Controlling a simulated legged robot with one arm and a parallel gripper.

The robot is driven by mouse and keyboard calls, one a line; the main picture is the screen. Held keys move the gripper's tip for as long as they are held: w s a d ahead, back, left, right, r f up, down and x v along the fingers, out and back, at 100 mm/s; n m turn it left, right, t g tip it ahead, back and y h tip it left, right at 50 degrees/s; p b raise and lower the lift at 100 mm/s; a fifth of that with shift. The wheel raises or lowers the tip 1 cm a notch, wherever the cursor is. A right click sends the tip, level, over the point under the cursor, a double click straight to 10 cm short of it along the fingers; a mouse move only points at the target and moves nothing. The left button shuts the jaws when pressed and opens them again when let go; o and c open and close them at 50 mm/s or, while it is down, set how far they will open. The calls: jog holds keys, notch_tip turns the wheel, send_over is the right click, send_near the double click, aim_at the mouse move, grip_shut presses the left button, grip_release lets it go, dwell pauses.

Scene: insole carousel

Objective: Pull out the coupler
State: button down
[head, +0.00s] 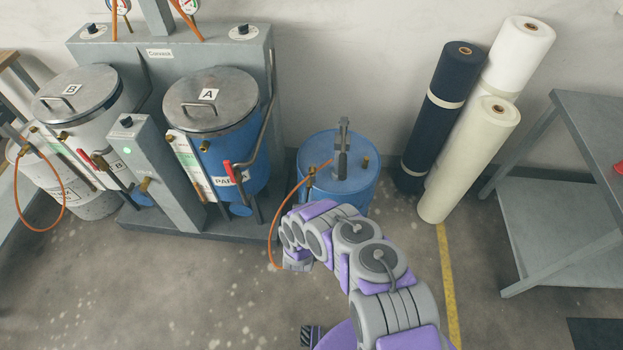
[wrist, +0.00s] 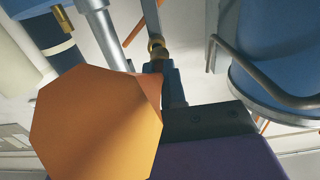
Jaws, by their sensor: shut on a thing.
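The brass coupler (wrist: 157,47) shows in the wrist view at the tips of my gripper (wrist: 166,78), whose narrow fingers are shut on it. A straight grey part runs on from the coupler towards the top edge. I cannot tell whether the coupler is still seated. A large orange shape, likely the hose (wrist: 95,125) very close to the camera, covers the lower left. In the head view the orange hose (head: 280,220) curves from a brass fitting (head: 312,171) on the blue drum (head: 350,185) down to the end of my arm. My fingers are hidden there.
Vessel A (head: 235,150) and vessel B (head: 75,130) stand on a grey frame (head: 190,230) to the left. A grey upright fitting (head: 342,160) rises from the drum. Rolls (head: 470,150) lean on the wall, beside a grey table (head: 590,115). The front left floor is clear.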

jog(key=shift+s, duration=0.1)
dwell(0.3)
notch_tip(320, 180, up, 7)
jog(key=p, duration=0.7)
send_over(308, 185)
jog(key=s, duration=0.4)
jog(key=shift+d, duration=0.1)
